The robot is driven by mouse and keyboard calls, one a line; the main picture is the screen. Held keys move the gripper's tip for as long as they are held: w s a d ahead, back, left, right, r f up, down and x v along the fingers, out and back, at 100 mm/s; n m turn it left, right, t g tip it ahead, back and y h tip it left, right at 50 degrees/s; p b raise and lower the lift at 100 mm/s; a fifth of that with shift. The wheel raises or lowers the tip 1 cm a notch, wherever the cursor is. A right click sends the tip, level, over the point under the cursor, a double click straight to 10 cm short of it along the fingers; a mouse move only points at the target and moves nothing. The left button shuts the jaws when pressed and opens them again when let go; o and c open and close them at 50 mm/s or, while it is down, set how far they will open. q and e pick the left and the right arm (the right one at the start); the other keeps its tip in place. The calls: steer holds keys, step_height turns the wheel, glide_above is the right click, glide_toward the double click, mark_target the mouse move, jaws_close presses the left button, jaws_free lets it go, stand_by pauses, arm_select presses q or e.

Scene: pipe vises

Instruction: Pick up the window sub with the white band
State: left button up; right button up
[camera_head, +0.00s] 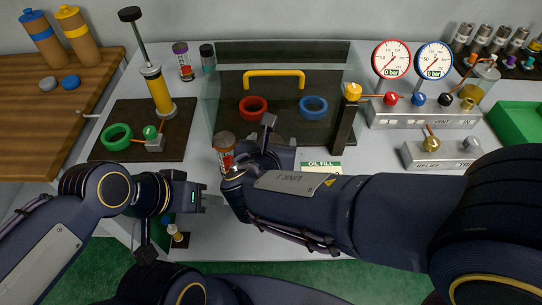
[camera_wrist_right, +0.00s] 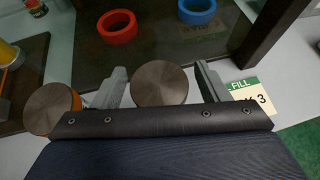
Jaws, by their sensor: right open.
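A sub with a round brown-grey top (camera_wrist_right: 160,83) stands between the fingers of my right gripper (camera_wrist_right: 160,86) in the right wrist view. The fingers are open, one on each side, with slight gaps visible. Its side is hidden from above, so I cannot see a white band. A second sub with an orange band (camera_wrist_right: 52,107) stands to the left, outside the fingers; it also shows in the head view (camera_head: 224,142). My right gripper (camera_head: 268,142) is partly hidden by its own arm there. My left gripper (camera_head: 198,196) is near the table's front edge, its fingers unclear.
An OIL FILL card (camera_head: 321,167) lies near the right arm. Gauges (camera_head: 391,60) stand back right.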

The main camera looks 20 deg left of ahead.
steer(key=shift+w+f, duration=0.2)
steer(key=shift+w, duration=0.05)
steer(key=shift+c, duration=0.2)
steer(key=c, duration=1.2)
steer(key=shift+r, duration=0.1)
steer(key=shift+c, duration=0.7)
